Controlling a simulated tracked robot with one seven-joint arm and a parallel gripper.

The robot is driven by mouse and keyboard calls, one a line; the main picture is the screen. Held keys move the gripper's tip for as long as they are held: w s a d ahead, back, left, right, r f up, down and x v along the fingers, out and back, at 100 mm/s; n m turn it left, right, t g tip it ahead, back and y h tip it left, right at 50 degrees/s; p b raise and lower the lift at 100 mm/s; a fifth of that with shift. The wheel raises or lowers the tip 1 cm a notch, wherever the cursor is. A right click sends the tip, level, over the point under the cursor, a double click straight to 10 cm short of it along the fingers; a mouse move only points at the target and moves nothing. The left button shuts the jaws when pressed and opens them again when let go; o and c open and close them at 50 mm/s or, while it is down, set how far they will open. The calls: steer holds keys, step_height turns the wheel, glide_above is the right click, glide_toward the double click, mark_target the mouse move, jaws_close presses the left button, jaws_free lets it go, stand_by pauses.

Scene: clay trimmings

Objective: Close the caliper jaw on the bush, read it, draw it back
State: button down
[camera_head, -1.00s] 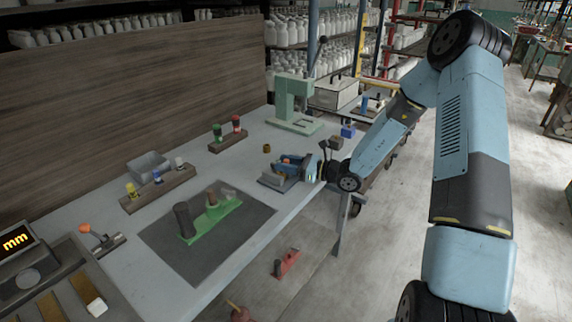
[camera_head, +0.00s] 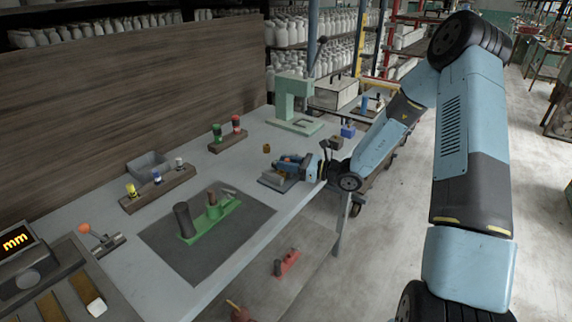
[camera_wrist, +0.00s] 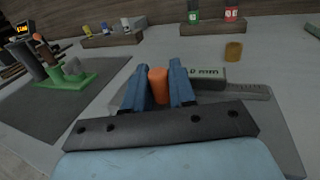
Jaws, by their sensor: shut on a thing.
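My gripper (camera_head: 284,161) is low over the grey caliper base (camera_head: 272,182) near the bench's front edge. In the wrist view its two blue fingers (camera_wrist: 158,92) are shut on an upright orange knob (camera_wrist: 158,84). Just beyond is a caliper block (camera_wrist: 208,74) with a green readout, too small to read surely. The beam (camera_wrist: 250,91) extends right. A brass-coloured ring (camera_head: 266,148), probably the bush, stands on the bench behind the caliper, apart from my gripper; it also shows in the wrist view (camera_wrist: 233,51). The fingers hide the jaw's contact area.
A dark mat (camera_head: 160,236) with a green fixture (camera_head: 213,219) lies left. Racks of coloured pots (camera_head: 228,142) and (camera_head: 158,188) stand behind. A green press (camera_head: 293,110) is at the back right. Bench around the ring is clear.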

steer(key=shift+w+d, duration=0.7)
steer(key=shift+w, duration=0.25)
steer(key=c, duration=1.1)
jaws_free()
steer(key=v, duration=1.3)
steer(key=shift+d, duration=0.4)
